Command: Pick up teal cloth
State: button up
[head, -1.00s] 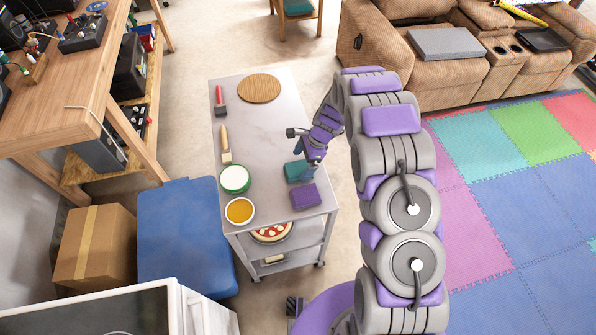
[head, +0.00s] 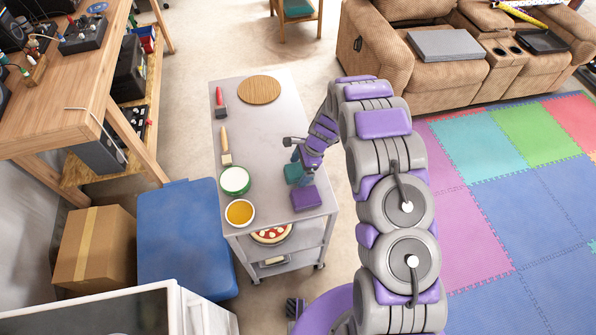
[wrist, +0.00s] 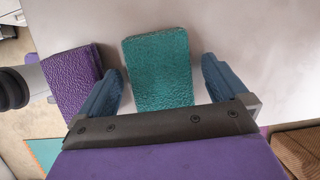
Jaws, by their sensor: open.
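The teal cloth (wrist: 158,68) is a folded, textured block lying on the cart's top. In the wrist view it lies between my gripper's two blue fingers, with a gap on each side. In the head view the teal cloth (head: 293,174) is partly hidden behind my gripper (head: 305,163). My gripper also shows in the wrist view (wrist: 160,88), open and empty, its fingers on either side of the cloth. I cannot tell the exact height of the fingertips above the surface.
A purple folded cloth (head: 306,197) lies close beside the teal one; in the wrist view it (wrist: 72,78) is just outside the left finger. The grey cart top (head: 262,135) also holds a green-rimmed bowl (head: 235,180), an orange bowl (head: 240,212), brushes and a round wooden board (head: 259,90).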

aim_at(294, 170)
jog(key=c, duration=1.1)
jog(key=shift+w+r+b, duration=0.1)
jog(key=shift+r+b, duration=0.05)
jog(key=shift+b, duration=0.15)
notch_tip(294, 170, up, 4)
jog(key=shift+p, duration=0.6)
jog(key=s+d, duration=0.1)
jog(key=s, duration=0.4)
jog(key=s+d+p, duration=0.1)
jog(key=s+d, duration=0.1)
jog(key=s, duration=0.3)
jog(key=s+d+r, duration=0.1)
jog(key=s, duration=0.4)
jog(key=shift+s+d+r, duration=0.1)
jog(key=shift+s+d, duration=0.05)
jog(key=shift+s, duration=0.1)
